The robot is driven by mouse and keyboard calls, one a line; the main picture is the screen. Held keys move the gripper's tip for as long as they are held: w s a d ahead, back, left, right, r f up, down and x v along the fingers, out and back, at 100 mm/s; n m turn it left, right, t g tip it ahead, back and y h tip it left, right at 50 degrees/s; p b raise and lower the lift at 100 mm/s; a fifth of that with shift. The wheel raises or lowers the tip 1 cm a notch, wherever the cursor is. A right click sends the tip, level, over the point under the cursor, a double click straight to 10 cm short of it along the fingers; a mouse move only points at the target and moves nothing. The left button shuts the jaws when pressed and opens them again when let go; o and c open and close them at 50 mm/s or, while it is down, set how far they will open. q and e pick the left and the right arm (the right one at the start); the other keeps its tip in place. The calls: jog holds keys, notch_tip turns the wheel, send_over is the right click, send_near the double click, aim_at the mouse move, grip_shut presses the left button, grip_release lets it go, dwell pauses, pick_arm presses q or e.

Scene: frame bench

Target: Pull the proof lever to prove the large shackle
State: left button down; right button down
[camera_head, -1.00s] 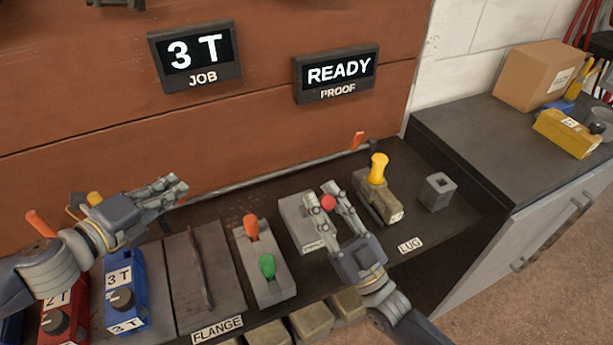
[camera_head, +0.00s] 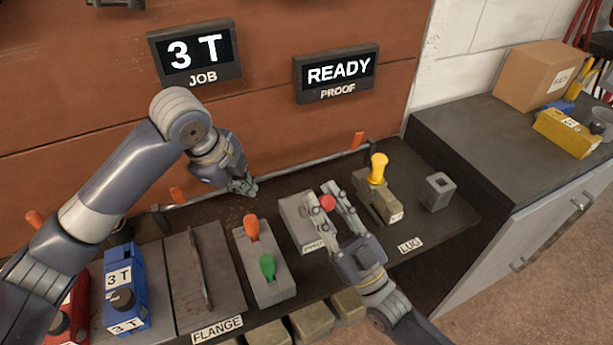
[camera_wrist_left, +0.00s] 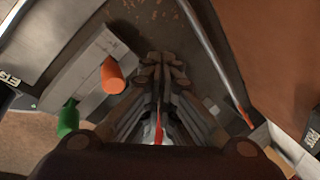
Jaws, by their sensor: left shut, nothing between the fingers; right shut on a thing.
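The proof lever's red knob (camera_head: 327,203) stands on a grey block (camera_head: 294,212) whose label is partly hidden by my right gripper. My right gripper (camera_head: 325,194) is shut on the red knob, one finger on each side. The lever's shaft is hidden. My left gripper (camera_head: 246,189) is shut and empty, above the bench behind the block with orange and green handles; its closed fingers (camera_wrist_left: 160,70) fill the middle of the left wrist view. I cannot make out the large shackle clearly. The proof display (camera_head: 338,73) reads READY; the job display (camera_head: 194,56) reads 3 T.
The orange handle (camera_head: 252,228) and green handle (camera_head: 267,265) stand just in front of my left gripper. A yellow-topped fixture (camera_head: 378,170) stands right of my right gripper, near the LUG label (camera_head: 410,245). A rod (camera_head: 290,178) runs along the back. A blue 3 T unit (camera_head: 125,285) stands left.

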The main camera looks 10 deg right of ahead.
pick_arm(q)
jog(key=s+d+r+n+g+h, duration=0.2)
jog(key=s+d+r+g+h, duration=0.1)
jog(key=s+d+g, duration=0.15)
jog(key=w+a+r+n+g+h, duration=0.25)
jog(key=w+r+n+h, duration=0.4)
jog(key=n, duration=0.65)
jog(key=s+d+f+h, duration=0.1)
jog(key=s+d+f, duration=0.1)
jog(key=d, duration=0.3)
jog(key=s+d+f+t+h, duration=0.1)
jog(key=s+d+f, duration=0.1)
jog(key=s+d, duration=0.2)
jog(key=shift+x, duration=0.9)
jog(key=shift+f, duration=0.1)
